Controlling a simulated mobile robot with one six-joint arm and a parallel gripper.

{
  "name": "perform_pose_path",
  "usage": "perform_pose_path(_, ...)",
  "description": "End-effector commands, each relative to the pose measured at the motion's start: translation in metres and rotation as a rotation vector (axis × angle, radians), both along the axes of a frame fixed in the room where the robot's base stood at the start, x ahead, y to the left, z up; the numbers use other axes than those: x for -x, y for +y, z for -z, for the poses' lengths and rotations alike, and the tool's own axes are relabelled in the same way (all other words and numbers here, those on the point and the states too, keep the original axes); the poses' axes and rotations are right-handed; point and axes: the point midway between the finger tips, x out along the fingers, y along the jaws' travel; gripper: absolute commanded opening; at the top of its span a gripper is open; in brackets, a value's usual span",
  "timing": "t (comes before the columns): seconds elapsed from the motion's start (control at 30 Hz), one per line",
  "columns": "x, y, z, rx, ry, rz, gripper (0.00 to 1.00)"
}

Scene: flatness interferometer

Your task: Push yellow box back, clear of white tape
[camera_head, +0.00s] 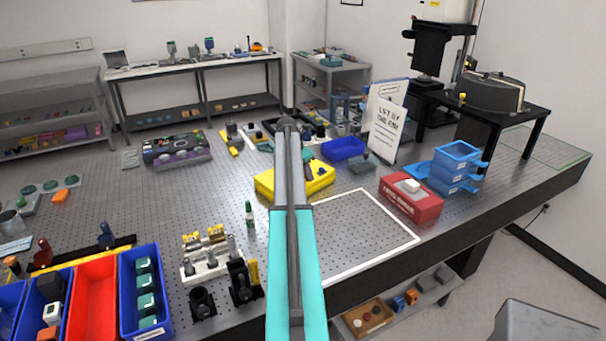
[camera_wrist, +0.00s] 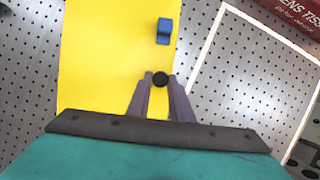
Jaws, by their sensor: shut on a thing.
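The yellow box (camera_head: 320,178) stands on the perforated table, partly hidden behind my arm in the head view. In the wrist view the yellow box (camera_wrist: 105,60) fills the upper left, with a blue part on top. My gripper (camera_wrist: 161,84) is shut on a round black knob (camera_wrist: 160,78) at the box's right edge. The white tape (camera_head: 395,247) outlines a rectangle on the near side of the box.
A red tissue box (camera_head: 411,200) stands beside the taped area's right side. A blue tray (camera_head: 343,149) and a white sign (camera_head: 386,121) are behind. An optics mount (camera_head: 208,258) and a small green-capped bottle (camera_head: 249,214) stand to the left. The taped area looks empty.

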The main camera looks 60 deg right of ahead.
Motion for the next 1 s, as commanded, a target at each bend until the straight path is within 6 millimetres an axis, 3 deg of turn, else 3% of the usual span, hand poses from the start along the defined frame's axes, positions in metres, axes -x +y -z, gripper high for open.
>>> perform_pose_path(0.17,-0.010,0.006,-0.001,0.003,0.000,-0.012,0.00)
perform_pose_path(0.2,-0.012,0.007,-0.001,0.003,0.000,-0.014,0.21)
perform_pose_path(0.33,-0.016,0.010,-0.001,0.002,0.000,-0.020,0.41)
perform_pose_path(0.77,-0.019,0.014,-0.003,0.001,0.000,-0.024,0.41)
perform_pose_path(1.0,-0.021,0.021,-0.018,0.002,0.000,-0.024,0.41)
